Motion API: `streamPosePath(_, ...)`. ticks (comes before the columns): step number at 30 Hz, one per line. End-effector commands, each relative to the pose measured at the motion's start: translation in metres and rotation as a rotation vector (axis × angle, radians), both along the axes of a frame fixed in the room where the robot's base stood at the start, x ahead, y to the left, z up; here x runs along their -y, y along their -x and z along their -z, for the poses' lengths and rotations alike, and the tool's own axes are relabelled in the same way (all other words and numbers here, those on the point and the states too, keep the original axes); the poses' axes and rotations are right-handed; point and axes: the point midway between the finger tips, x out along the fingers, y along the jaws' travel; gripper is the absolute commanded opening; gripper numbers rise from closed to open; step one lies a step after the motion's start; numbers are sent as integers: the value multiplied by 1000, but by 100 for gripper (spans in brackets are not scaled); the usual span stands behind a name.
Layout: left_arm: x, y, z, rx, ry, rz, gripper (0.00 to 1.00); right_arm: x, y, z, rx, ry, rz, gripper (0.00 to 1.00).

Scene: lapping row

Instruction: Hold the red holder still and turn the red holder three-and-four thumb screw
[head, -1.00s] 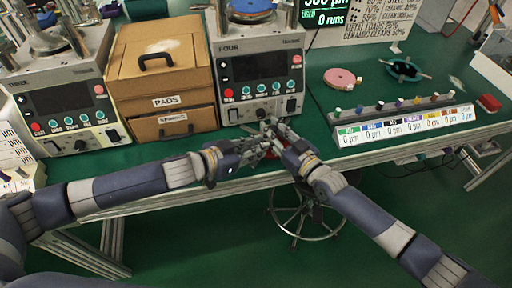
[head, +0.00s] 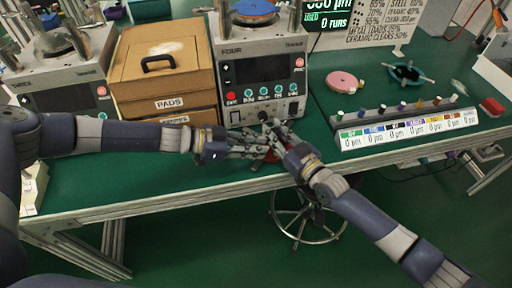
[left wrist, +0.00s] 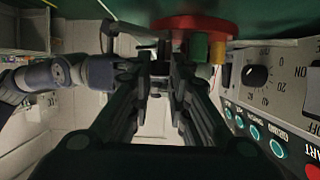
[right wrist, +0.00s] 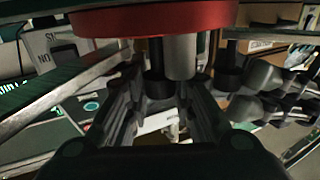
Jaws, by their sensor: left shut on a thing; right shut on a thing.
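The red holder (head: 272,155) is mostly hidden by my grippers at the bench's front edge, below the machine marked FOUR. Its red disc fills the top of the left wrist view (left wrist: 195,25), with a green post (left wrist: 200,48) and a yellow post (left wrist: 218,48) below it. In the right wrist view the disc (right wrist: 160,18) has a grey cylinder (right wrist: 181,57) and black knobs (right wrist: 229,70) beneath. My left gripper (head: 266,150) and right gripper (head: 273,130) are both shut on parts under the disc. Which thumb screw is gripped I cannot tell.
Machine FOUR (head: 262,75) stands close behind the grippers. A cardboard PADS box (head: 165,80) is to its left. A round-based stool (head: 305,215) is under the bench.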

Motion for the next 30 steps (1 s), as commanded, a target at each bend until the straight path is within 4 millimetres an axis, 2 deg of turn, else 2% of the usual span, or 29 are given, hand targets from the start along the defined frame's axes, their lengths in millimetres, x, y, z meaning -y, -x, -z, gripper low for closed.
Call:
streamPosePath(13, -3, -6, 0, 2, -8, 119, 0, -3, 2, 0, 0, 0, -6, 0)
streamPosePath(26, -4, -6, 0, 1, -11, 127, 0, -3, 2, 1, 0, 1, -6, 0)
streamPosePath(27, -4, -6, 0, 1, -11, 127, 22, -3, 2, 1, 0, 1, -6, 0)
streamPosePath(28, -4, -6, 0, 1, -11, 127, 26, -3, 2, 1, 0, 1, -5, 0)
streamPosePath(30, -4, -6, 0, 0, -11, 128, 26, -3, 2, 1, -1, 1, -5, 0)
